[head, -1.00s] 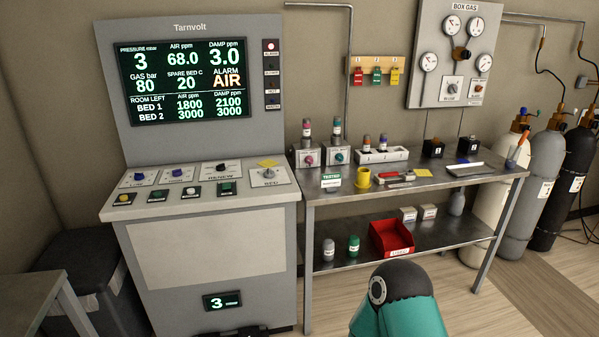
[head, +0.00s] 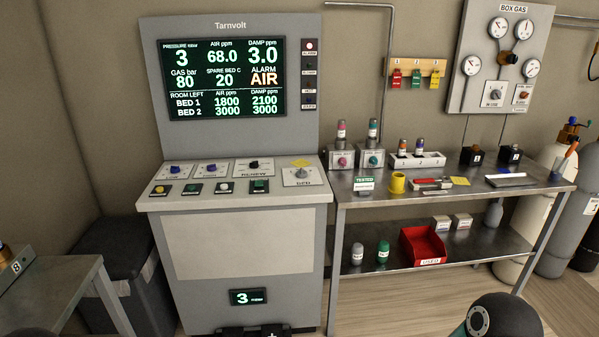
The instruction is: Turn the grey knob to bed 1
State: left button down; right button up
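The grey knob (head: 302,173) sits on a pale plate labelled BED at the right end of the console's (head: 240,235) sloped top. A yellow note is stuck just behind it. The knob's pointer is too small to read. The screen (head: 224,78) above lists BED 1 with 1800 and 2100, BED 2 with 3000 and 3000, and an orange ALARM AIR. Neither gripper shows.
Blue and black knobs and several square buttons share the console top. A gas panel and cylinders stand farther right. A small table (head: 62,295) stands left.

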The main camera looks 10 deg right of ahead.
aim_at(301, 173)
jog(key=z, duration=0.05)
jog(key=i, duration=1.65)
jog(key=u, duration=0.05)
